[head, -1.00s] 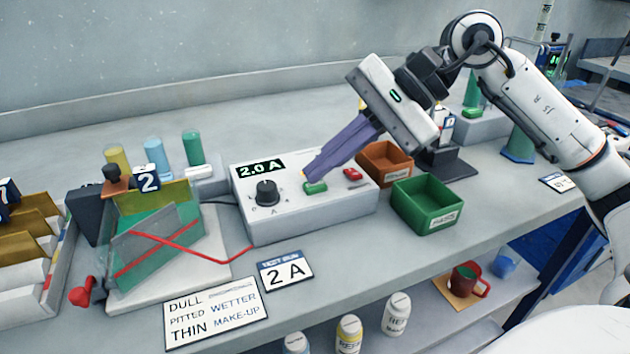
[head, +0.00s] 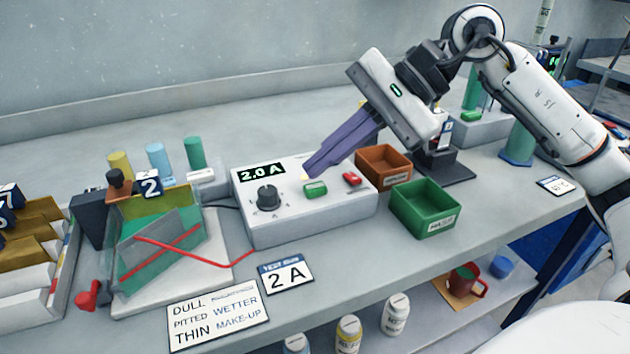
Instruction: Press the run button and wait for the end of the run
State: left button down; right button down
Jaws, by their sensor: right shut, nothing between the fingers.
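The white control box (head: 300,222) stands mid-bench. Its display (head: 262,172) reads 2.0 A, and a black knob (head: 268,196) is below it. The green button (head: 315,189) and a red button (head: 351,179) are on its top. My right gripper (head: 308,172) is shut and empty, with its purple fingers pointing down-left. The fingertips are just above and behind the green button, seemingly apart from it. A clear tank (head: 165,245) with a number 2 tag and a panel inside stands left of the box; a red wire runs from it. My left gripper is not in view.
An orange-brown bin (head: 383,163) and a green bin (head: 426,206) stand right of the box. Cards reading 2 A (head: 286,274) and DULL, PITTED, THIN (head: 217,312) lie in front. A rack (head: 35,260) is at far left. Bottles stand on the lower shelf.

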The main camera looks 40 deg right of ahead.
aim_at(324, 186)
notch_tip(324, 186, up, 5)
jog(key=p, duration=0.4)
jog(key=shift+r, duration=0.1)
dwell(0.8)
